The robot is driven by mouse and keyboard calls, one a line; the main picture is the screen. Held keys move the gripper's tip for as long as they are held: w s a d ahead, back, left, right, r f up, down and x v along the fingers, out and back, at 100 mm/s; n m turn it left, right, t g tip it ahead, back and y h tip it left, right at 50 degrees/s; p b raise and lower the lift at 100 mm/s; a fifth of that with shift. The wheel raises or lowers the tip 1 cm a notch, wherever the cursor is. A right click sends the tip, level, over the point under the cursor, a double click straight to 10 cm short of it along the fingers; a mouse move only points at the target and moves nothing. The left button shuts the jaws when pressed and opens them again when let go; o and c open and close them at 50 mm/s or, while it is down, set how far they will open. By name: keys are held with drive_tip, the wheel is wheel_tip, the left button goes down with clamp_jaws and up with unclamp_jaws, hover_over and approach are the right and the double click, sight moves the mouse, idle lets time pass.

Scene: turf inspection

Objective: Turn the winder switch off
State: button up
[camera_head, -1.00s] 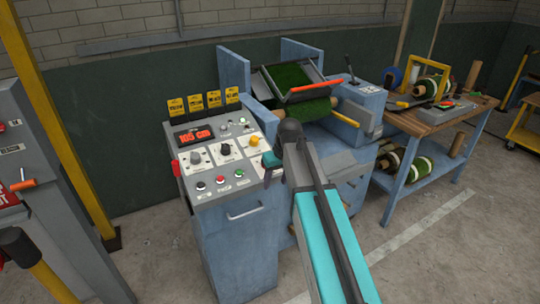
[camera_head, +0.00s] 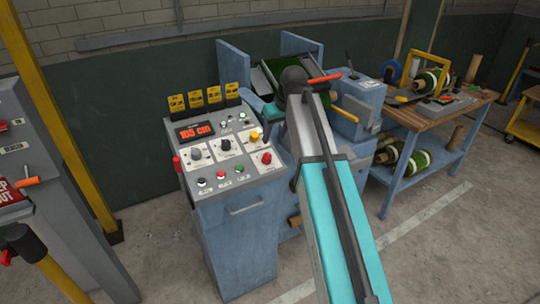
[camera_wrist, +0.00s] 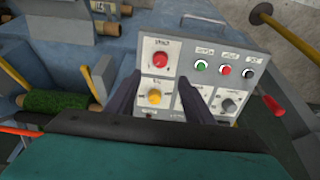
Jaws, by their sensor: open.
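The control panel (camera_head: 228,157) stands left of my arm, with a red digital display, small buttons and several rotary knobs. A red knob (camera_head: 266,158) is at its right side, with a yellow knob (camera_head: 255,136) above it. In the wrist view the red knob (camera_wrist: 160,60) sits just beyond my fingertips, and the yellow knob (camera_wrist: 154,96) shows between the fingers. The labels are too blurred to tell which is the winder switch. My gripper (camera_wrist: 159,77) is open and empty over the panel. In the head view it is hidden behind my arm.
A green-turf roller (camera_wrist: 55,101) and the blue machine frame (camera_head: 233,72) are beside the panel. Yellow tags (camera_head: 204,98) stand along its back edge. A workbench (camera_head: 440,115) with rolls is at the right. A grey cabinet (camera_head: 48,190) is at the left.

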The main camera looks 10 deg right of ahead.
sight(268, 156)
drive_tip(key=shift+f, duration=0.1)
drive_tip(key=shift+p+x, duration=2.1)
drive_tip(key=shift+x, duration=4.7)
drive_tip(key=c, duration=0.9)
drive_tip(key=shift+d, duration=0.1)
drive_tip(key=shift+c, duration=0.7)
